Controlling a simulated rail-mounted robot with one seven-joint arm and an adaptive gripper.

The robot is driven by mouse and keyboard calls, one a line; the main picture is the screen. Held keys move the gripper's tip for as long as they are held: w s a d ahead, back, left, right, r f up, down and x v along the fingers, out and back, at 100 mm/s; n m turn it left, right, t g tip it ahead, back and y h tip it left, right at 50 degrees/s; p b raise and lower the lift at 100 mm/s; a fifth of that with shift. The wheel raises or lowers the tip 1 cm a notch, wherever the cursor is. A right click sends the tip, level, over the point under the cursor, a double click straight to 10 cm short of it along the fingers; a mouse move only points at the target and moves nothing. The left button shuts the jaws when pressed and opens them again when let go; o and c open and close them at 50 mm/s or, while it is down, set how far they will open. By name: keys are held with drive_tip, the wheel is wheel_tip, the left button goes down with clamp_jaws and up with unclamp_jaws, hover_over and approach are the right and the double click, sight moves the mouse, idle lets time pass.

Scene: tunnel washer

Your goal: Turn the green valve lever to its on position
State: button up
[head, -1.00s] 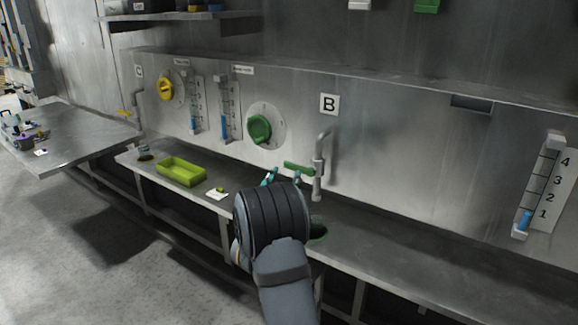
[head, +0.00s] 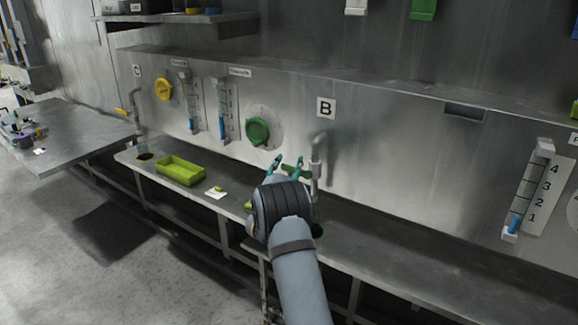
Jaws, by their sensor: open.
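The green valve lever (head: 306,174) sticks out to the left from the grey tap pipe (head: 316,160) under the B sign. It is partly hidden behind my gripper (head: 288,163). The gripper is open, with its two teal fingertips pointing up and away at the height of the lever. The right finger overlaps the lever in the picture; I cannot tell whether they touch. My wrist hides part of the bench below.
A lime tray (head: 181,181) and a small white card with a green piece (head: 216,192) lie on the bench to the left. A green round knob (head: 257,131) is on the wall panel. The steel bench (head: 400,255) is clear on the right.

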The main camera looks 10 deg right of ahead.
drive_tip(key=shift+c, duration=0.3)
clamp_jaws()
idle(0.6)
